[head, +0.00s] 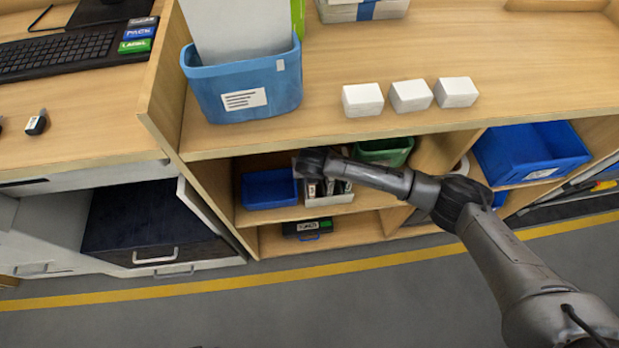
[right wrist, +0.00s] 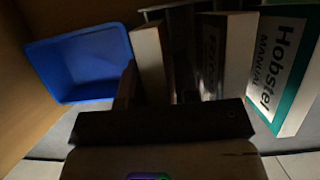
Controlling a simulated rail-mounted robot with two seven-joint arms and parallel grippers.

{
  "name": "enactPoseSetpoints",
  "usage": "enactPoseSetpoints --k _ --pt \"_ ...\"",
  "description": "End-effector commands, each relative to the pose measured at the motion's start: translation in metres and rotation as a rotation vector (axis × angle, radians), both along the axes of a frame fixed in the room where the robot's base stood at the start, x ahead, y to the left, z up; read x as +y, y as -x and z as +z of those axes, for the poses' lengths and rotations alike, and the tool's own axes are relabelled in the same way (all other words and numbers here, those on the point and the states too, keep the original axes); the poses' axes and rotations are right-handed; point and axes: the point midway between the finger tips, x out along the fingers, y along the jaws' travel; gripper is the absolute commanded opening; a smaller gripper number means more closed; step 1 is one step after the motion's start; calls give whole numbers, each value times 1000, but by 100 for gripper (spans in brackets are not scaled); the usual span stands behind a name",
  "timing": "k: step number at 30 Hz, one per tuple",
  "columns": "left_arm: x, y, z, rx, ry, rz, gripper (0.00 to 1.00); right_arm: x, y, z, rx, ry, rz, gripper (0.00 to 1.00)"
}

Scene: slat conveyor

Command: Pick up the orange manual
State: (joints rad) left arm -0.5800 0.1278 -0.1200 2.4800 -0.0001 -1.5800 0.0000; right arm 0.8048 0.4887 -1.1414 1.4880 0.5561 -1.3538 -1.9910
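My right arm reaches into the shelf under the counter in the head view, its dark right gripper (head: 314,163) at the white holder (head: 330,199) of upright manuals. In the right wrist view, the dark gripper body (right wrist: 160,124) fills the bottom, close to the manuals. A green and white manual (right wrist: 282,70) marked "Hobstel MANUAL" stands tilted at the right. A darker manual (right wrist: 215,55) and a pale-edged one (right wrist: 150,60) stand left of it. I cannot make out an orange cover in the shade. The fingertips are too dark to read. My left gripper is out of view.
A small blue bin (head: 269,190) stands left of the holder, a green bin (head: 385,152) to its right. A larger blue bin (head: 532,150) is farther right. The counter above carries a blue holder (head: 243,88) and three white boxes (head: 410,96). A dark case (head: 305,228) lies below.

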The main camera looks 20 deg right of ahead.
Motion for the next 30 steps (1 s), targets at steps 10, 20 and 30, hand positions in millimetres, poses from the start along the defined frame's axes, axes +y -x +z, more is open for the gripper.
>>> enactPoseSetpoints --k 10,20,30 --pt "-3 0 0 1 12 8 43 0 0 0 0 0 0 0" --pt "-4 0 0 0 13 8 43 0 0 1 -1 0 0 0" --pt "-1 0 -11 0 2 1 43 0 -1 2 -3 -1 -1 0"
